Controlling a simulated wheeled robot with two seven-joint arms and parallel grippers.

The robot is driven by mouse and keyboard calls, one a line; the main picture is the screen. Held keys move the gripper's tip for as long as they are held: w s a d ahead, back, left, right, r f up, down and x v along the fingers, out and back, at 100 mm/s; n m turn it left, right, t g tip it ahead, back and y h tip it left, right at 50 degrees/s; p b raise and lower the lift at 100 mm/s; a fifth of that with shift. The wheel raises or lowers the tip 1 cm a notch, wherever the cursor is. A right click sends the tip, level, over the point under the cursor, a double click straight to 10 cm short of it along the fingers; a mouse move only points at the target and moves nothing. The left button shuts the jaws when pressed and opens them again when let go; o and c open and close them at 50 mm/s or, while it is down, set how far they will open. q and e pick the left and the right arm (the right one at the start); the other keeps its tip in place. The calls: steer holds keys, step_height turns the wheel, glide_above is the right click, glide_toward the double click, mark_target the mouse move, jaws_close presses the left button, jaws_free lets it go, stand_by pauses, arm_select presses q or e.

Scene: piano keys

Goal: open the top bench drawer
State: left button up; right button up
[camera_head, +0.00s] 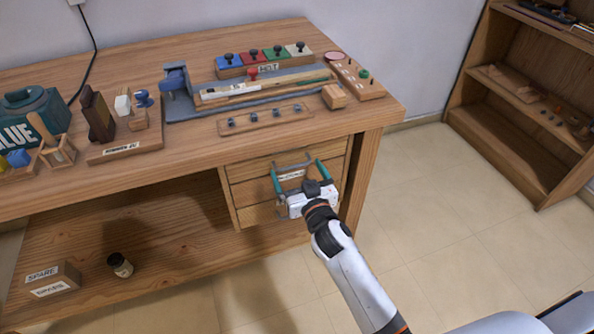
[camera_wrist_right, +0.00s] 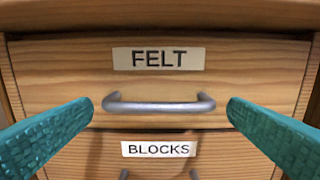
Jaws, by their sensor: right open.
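The top bench drawer (camera_wrist_right: 50,72) is shut and wears a FELT label (camera_wrist_right: 160,58). Its grey bar handle (camera_wrist_right: 158,105) runs level below the label. The drawer front also shows under the bench top in the head view (camera_head: 246,170). My right gripper (camera_head: 296,166) is open in front of the drawers. In the right wrist view its teal fingers stand on either side of the handle, with a gap at each end. The fingers do not appear to touch the handle. My left gripper is not in view.
Below is a drawer labelled BLOCKS (camera_wrist_right: 158,149), also shut. The wooden bench (camera_head: 185,195) carries several fixtures, including a box of coloured blocks (camera_head: 264,61). A lower shelf holds a SPARE box (camera_head: 47,281) and a dark jar (camera_head: 120,265). Floor is free at right.

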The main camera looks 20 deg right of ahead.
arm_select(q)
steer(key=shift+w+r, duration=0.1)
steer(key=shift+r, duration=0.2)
arm_select(e)
steer(key=shift+w, duration=0.7)
